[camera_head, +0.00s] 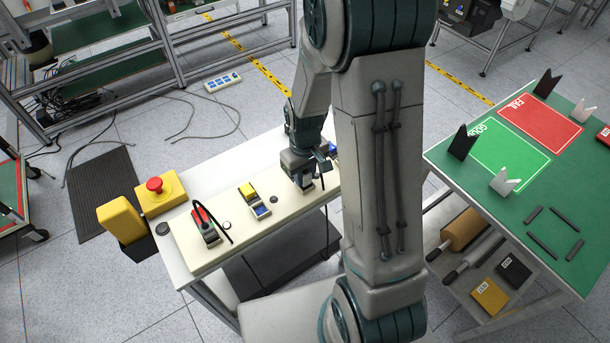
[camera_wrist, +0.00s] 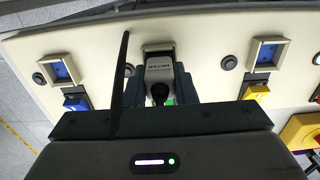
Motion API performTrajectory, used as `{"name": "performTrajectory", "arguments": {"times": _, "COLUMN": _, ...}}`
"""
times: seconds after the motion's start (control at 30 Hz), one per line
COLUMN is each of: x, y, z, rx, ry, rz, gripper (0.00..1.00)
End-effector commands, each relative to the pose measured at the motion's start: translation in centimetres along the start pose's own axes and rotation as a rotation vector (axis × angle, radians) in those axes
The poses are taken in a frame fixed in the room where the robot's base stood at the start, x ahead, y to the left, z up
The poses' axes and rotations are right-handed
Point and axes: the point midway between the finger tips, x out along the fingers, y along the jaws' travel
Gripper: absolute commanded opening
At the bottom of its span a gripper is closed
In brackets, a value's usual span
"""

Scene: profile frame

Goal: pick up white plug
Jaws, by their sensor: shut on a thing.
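The white plug (camera_wrist: 158,68), greyish with dark lettering on its face, is between the fingers of my gripper (camera_wrist: 160,84) in the wrist view. My gripper is shut on it, with one finger on either side. The plug is at a socket on the pale panel (camera_wrist: 210,60); I cannot tell whether it is still seated. A dark cable (camera_wrist: 121,75) rises in front of the panel to the left of the plug. In the head view my gripper (camera_head: 304,178) is low over the panel (camera_head: 190,250), and the plug is hard to make out there.
A yellow plug (camera_head: 248,190) and a red plug (camera_head: 203,217) with a black cable sit on the panel. A red emergency button (camera_head: 155,185) on a yellow box is at its left end. A green-topped table (camera_head: 480,205) stands right. My arm hides the area between.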

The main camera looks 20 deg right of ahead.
Motion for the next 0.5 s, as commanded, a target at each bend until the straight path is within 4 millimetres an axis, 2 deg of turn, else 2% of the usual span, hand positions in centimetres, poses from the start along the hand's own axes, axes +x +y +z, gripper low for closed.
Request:
{"name": "performTrajectory", "arguments": {"times": 0.23, "x": -1.3, "y": 0.0, "z": -0.1, "rx": 0.0, "ry": 0.004, "rz": 0.001, "gripper": 0.02}}
{"name": "performTrajectory", "arguments": {"times": 0.4, "x": -3.8, "y": 0.0, "z": -0.1, "rx": -0.001, "ry": 0.006, "rz": 0.002, "gripper": 0.02}}
{"name": "performTrajectory", "arguments": {"times": 0.5, "x": -4.9, "y": -0.4, "z": 1.4, "rx": 0.0, "ry": 0.004, "rz": 0.002, "gripper": 0.02}}
